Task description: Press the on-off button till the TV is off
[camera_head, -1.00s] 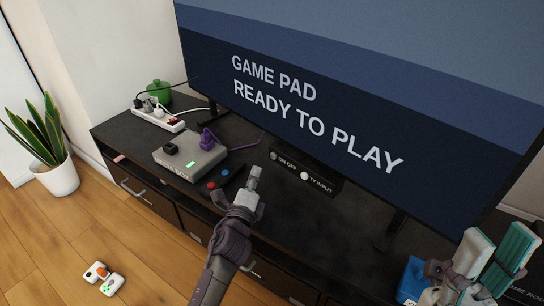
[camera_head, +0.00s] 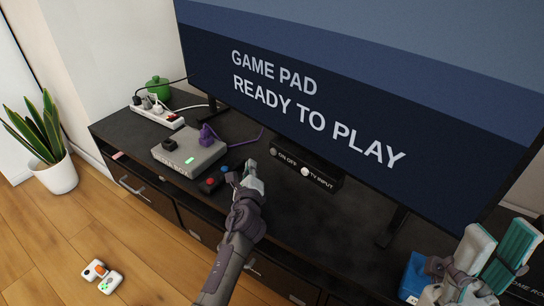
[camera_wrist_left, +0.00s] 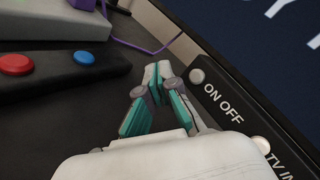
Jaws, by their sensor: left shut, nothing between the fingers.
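The TV (camera_head: 330,95) is lit and reads "GAME PAD READY TO PLAY". Below it a dark panel holds the on-off button (camera_head: 274,153), a small grey knob labelled ON OFF, and the white TV INPUT button (camera_head: 305,172). My left gripper (camera_head: 250,167) is shut and empty, just left of the panel. In the left wrist view its fingertips (camera_wrist_left: 157,72) are together, a little left of the on-off button (camera_wrist_left: 197,76), with a small gap visible. My right gripper (camera_head: 490,255) is at the lower right, its fingers apart.
A grey game console (camera_head: 188,150) with a purple plug and a dark controller with red and blue buttons (camera_head: 222,176) lie left of the left gripper. A blue box (camera_head: 413,278) is beside my right gripper.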

